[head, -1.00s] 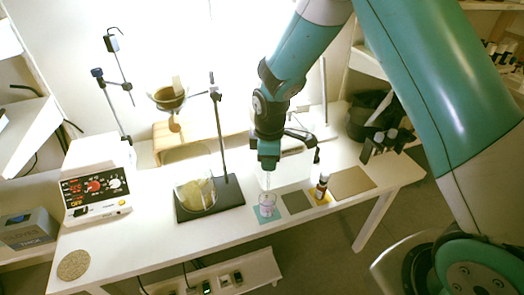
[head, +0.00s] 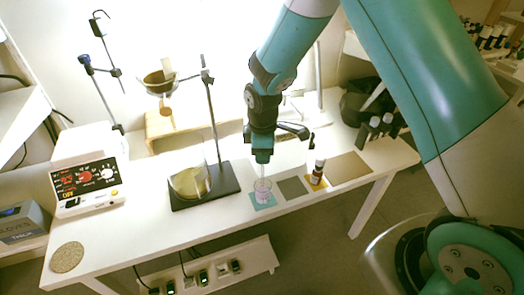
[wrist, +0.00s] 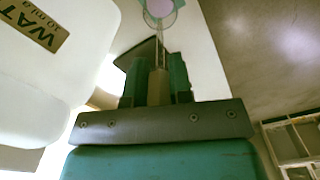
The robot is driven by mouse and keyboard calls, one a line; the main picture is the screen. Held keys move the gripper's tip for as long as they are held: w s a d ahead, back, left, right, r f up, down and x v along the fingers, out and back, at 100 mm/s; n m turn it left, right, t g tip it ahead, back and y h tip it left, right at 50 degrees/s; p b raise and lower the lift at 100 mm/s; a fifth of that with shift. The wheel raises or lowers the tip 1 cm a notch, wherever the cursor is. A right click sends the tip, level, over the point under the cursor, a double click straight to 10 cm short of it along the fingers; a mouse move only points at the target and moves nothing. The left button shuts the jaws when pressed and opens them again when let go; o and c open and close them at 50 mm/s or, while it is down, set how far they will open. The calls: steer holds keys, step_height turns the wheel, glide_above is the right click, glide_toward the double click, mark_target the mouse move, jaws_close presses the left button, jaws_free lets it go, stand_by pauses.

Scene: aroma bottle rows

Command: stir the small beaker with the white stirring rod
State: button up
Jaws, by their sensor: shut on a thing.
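The small beaker (head: 263,191) is clear, with pale pinkish-purple contents, and stands upright on a teal square mat (head: 263,203). My gripper (head: 262,158) points down directly above it, shut on the white stirring rod. In the wrist view the rod (wrist: 161,45) runs from between my fingers (wrist: 158,75) towards the beaker (wrist: 160,10), which is cut off by the top edge. The rod's lower end appears to be inside the beaker; whether it touches the bottom or wall I cannot tell.
A larger beaker with yellowish liquid (head: 189,183) sits on a dark stand base (head: 228,180) to the left. A grey mat (head: 293,187) and a brown bottle (head: 318,170) are close on the right. A white container labelled "WAT" (wrist: 45,75) fills the wrist view's left.

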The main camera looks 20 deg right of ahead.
mark_target(263, 173)
steer(key=shift+f+b, duration=2.55)
steer(key=shift+f, duration=1.55)
steer(key=shift+d, duration=0.1)
